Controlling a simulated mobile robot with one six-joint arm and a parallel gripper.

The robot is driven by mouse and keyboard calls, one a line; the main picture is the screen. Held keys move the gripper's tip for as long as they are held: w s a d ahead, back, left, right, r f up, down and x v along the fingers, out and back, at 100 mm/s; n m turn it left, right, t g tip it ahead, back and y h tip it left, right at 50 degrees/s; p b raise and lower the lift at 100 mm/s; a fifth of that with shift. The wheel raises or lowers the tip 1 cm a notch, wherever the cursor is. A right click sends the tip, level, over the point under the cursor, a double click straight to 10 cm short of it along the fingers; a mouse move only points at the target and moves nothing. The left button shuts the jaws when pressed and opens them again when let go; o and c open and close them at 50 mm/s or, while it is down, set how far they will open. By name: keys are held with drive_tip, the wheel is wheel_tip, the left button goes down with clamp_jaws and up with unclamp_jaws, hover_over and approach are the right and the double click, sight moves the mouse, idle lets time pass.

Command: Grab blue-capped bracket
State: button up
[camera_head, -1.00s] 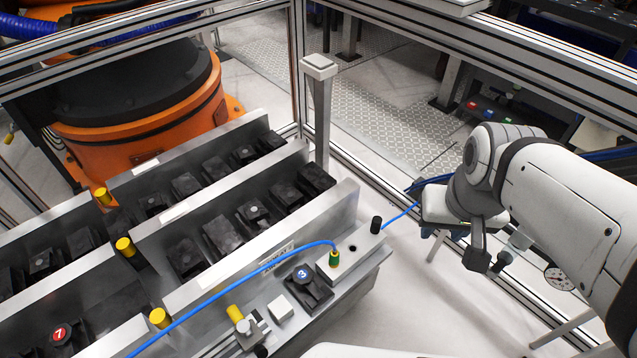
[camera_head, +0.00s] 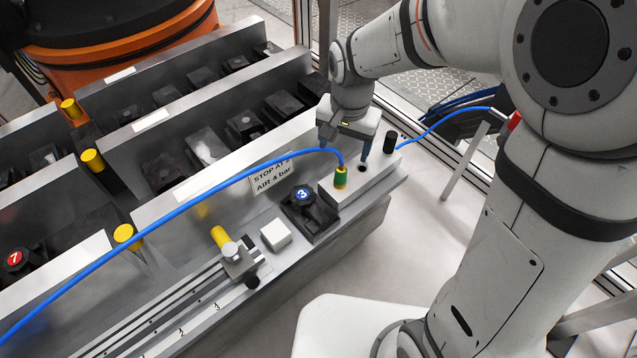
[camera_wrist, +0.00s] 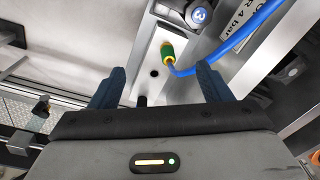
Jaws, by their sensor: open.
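The blue-capped bracket (camera_head: 313,218) is a black part with a round blue cap marked 3. It sits on the front ledge of the metal fixture, just left of the block with the green-and-yellow hose fitting (camera_head: 340,177). In the wrist view the bracket (camera_wrist: 189,14) is at the top edge, partly cut off. My gripper (camera_head: 347,146) points down over the fitting block, behind and to the right of the bracket. In the wrist view my gripper (camera_wrist: 160,72) has its blue fingers wide apart, with nothing held between them.
A blue hose (camera_head: 205,188) arches from the fitting leftward across the ledge. A white block (camera_head: 276,234) and a yellow-handled clamp (camera_head: 222,238) stand left of the bracket. A black peg (camera_head: 390,141) stands at the fitting block's far end. Metal walls with several black parts lie behind.

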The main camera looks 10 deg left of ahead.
drive_tip(key=m+b, duration=0.1)
drive_tip(key=b, duration=0.6)
hover_over(301, 197)
drive_tip(key=shift+g, duration=0.4)
drive_tip(key=f, duration=1.6)
drive_tip(key=shift+d+f, duration=0.2)
drive_tip(key=shift+f, duration=0.2)
drive_tip(key=f, duration=0.1)
drive_tip(key=f+b, duration=0.1)
drive_tip(key=f, duration=0.1)
drive_tip(key=shift+a+f+b, duration=0.2)
drive_tip(key=shift+a+b, duration=0.05)
drive_tip(key=shift+b, duration=0.05)
wheel_tip(301, 197, down, 5)
drive_tip(key=shift+r+b, duration=0.1)
drive_tip(key=shift+b, duration=0.9)
drive_tip(key=shift+c, duration=0.2)
clamp_jaws()
